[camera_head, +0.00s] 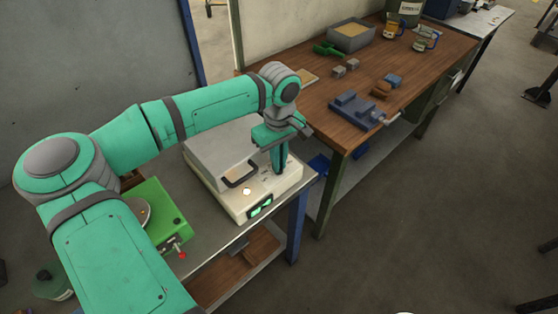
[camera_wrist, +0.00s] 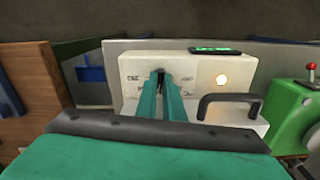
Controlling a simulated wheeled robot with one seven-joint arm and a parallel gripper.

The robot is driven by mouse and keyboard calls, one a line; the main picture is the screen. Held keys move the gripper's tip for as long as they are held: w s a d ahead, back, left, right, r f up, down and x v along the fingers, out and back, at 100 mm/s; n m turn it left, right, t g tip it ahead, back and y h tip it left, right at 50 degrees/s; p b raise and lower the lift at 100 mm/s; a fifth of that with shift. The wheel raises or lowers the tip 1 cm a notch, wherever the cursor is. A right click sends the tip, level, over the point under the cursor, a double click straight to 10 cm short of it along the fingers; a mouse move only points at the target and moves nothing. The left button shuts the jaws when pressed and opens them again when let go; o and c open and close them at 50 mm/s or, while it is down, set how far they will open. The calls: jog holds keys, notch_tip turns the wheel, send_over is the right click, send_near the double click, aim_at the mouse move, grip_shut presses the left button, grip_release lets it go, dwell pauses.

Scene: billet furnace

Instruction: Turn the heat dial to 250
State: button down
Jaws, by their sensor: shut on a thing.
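The billet furnace (camera_head: 285,195) is a white box with a grey lid and a black handle (camera_head: 240,176), standing on a metal-topped table. My gripper (camera_head: 279,170) points down onto the right part of its top panel. In the wrist view my gripper (camera_wrist: 161,78) has its two green fingers close together, shut on the heat dial, a small dark knob (camera_wrist: 160,73) mostly hidden between the fingertips. Printed marks surround it but are too small to read. A green-lit display (camera_head: 260,207) is on the furnace's front edge; its digits are unreadable. A round lamp (camera_wrist: 221,80) glows on the panel.
A green machine with a red-knobbed lever (camera_head: 180,250) stands left of the furnace. A wooden workbench (camera_head: 330,120) to the right carries a blue vise (camera_head: 357,110), a grey bin (camera_head: 351,36), small blocks and mugs. The floor at right is mostly clear.

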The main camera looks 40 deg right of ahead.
jog(key=m, duration=0.5)
jog(key=shift+d+r+m, duration=0.1)
jog(key=shift+m, duration=0.6)
jog(key=c, duration=1.9)
grip_release()
jog(key=shift+o, duration=0.2)
notch_tip(320, 180, up, 11)
